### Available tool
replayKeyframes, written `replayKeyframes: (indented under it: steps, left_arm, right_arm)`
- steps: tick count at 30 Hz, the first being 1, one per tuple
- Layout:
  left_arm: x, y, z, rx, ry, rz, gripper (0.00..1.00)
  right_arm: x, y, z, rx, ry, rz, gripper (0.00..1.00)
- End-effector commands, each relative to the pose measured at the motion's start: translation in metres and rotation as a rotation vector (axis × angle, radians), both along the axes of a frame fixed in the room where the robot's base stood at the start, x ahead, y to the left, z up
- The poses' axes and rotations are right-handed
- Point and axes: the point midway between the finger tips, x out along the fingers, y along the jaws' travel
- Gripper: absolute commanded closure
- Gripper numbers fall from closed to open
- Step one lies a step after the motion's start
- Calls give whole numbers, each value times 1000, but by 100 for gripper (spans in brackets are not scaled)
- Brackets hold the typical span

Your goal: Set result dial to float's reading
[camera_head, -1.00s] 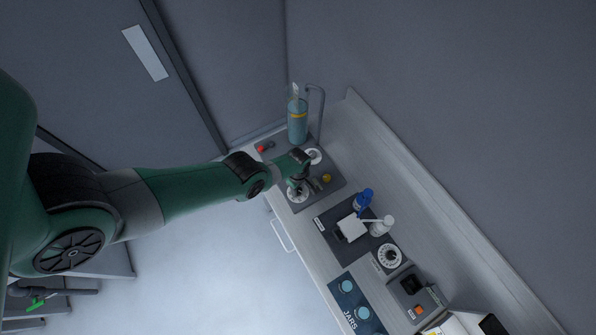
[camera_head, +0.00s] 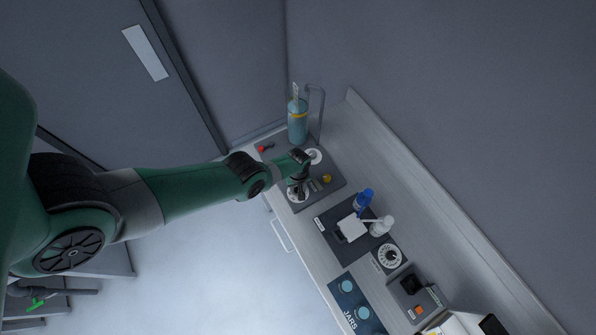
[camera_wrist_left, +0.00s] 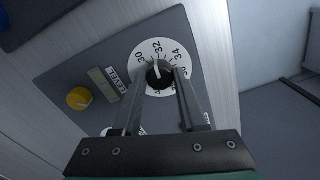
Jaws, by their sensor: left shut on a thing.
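A white numbered dial (camera_wrist_left: 185,55) with a black knob sits on a grey panel beside a LEVEL label (camera_wrist_left: 118,85). Its white pointer mark stands close to 32. It also shows in the head view (camera_head: 293,196), partly under my left gripper. My left gripper (camera_wrist_left: 160,76) is shut on the dial's knob, one finger on each side. It also shows in the head view (camera_head: 298,188). The teal glass cylinder (camera_head: 297,130) with a yellow band (camera_head: 297,115) stands upright at the panel's far end; its reading is too small to tell. My right gripper is not in view.
A yellow knob (camera_wrist_left: 79,98) and a small display (camera_wrist_left: 101,83) lie beside the dial. A red-tipped part (camera_head: 262,149) is near the cylinder.

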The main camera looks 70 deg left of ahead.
Motion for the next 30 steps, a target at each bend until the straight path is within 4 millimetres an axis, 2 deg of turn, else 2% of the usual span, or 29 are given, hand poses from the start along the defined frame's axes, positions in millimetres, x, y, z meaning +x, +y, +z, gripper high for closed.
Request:
replayKeyframes:
  steps: [30]
  left_arm:
    - [-1, 0, -1, 0, 0, -965, 100]
  right_arm:
    - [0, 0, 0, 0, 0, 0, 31]
